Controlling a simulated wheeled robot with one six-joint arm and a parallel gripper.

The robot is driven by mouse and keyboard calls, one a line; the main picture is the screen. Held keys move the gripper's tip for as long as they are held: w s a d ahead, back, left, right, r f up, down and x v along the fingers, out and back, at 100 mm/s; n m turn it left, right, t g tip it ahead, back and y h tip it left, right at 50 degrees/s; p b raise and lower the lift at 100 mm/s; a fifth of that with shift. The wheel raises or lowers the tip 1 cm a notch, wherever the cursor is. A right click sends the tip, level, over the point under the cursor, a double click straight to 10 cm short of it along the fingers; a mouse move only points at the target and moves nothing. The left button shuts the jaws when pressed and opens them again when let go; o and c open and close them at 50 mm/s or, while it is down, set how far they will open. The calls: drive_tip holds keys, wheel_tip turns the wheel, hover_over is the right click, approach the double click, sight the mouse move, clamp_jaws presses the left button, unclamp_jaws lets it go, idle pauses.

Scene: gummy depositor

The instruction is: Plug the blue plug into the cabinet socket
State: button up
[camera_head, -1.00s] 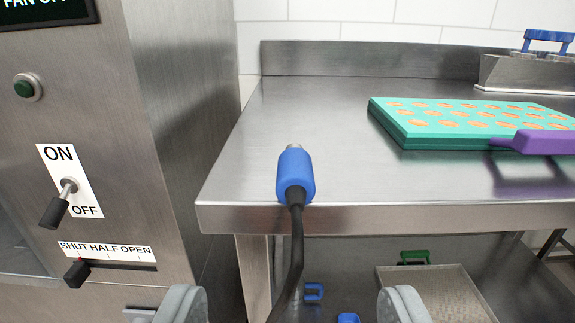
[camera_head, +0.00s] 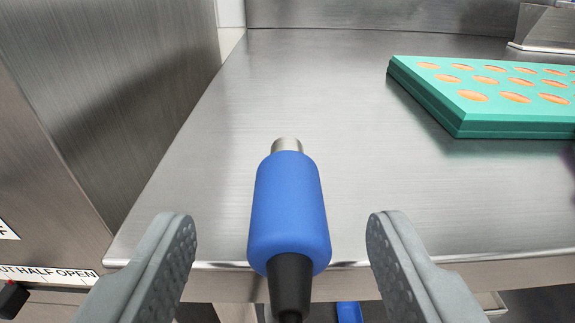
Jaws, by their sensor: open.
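The blue plug (camera_head: 290,212) lies on the steel table near its front edge, with its metal tip (camera_head: 287,145) pointing away from me. Its black cable (camera_head: 290,286) runs back toward me over the edge. My gripper (camera_head: 281,240) is open, with one grey finger on each side of the plug and a clear gap to both. The cabinet (camera_head: 90,110) stands at the left and shows a plain steel side wall. No socket shows on the part in view.
The steel table top (camera_head: 300,80) is clear beyond the plug. A teal tray (camera_head: 490,125) with orange-filled cavities lies at the right. A steel container (camera_head: 545,28) stands at the back right. A slider knob (camera_head: 12,298) shows at the lower left.

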sight(288, 200)
drive_tip(key=shift+w+d+f, duration=0.1)
drive_tip(key=shift+w+f, duration=0.15)
drive_tip(key=shift+w, duration=0.6)
drive_tip(key=shift+w+f, duration=0.3)
drive_tip(key=shift+w, duration=0.6)
drive_tip(key=shift+w+d+f, duration=0.1)
drive_tip(key=shift+w+f, duration=0.15)
drive_tip(key=shift+w, duration=0.6)
drive_tip(key=c, duration=1.1)
